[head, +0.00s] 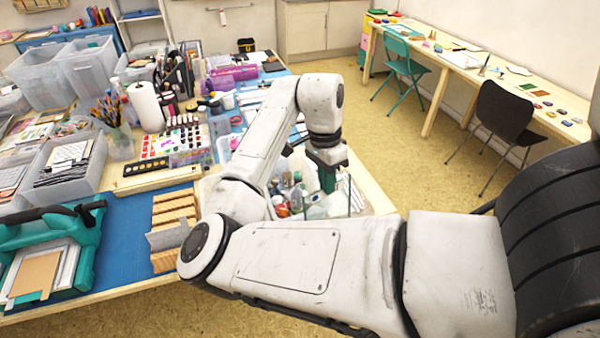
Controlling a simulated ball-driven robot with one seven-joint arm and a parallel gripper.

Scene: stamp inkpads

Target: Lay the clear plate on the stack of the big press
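The big press (88,232) is the teal machine at the lower left, on a blue mat. Its stack (66,268) has pale plates with a brown card on top, slightly askew. My gripper (327,180) points down over a clear bin of bottles at the table's right end, well to the right of the press. My wrist hides most of its fingers, so I cannot tell whether they are open or shut. A thin see-through edge shows just below and right of it; I cannot tell whether this is the clear plate or the bin wall.
Wooden slatted blocks (174,222) with a grey piece lie right of the press. A white paper roll (146,107), brush cup (118,140) and clear bins (75,178) crowd the table behind. Bare blue mat (128,240) lies between press and blocks. My arm crosses the front.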

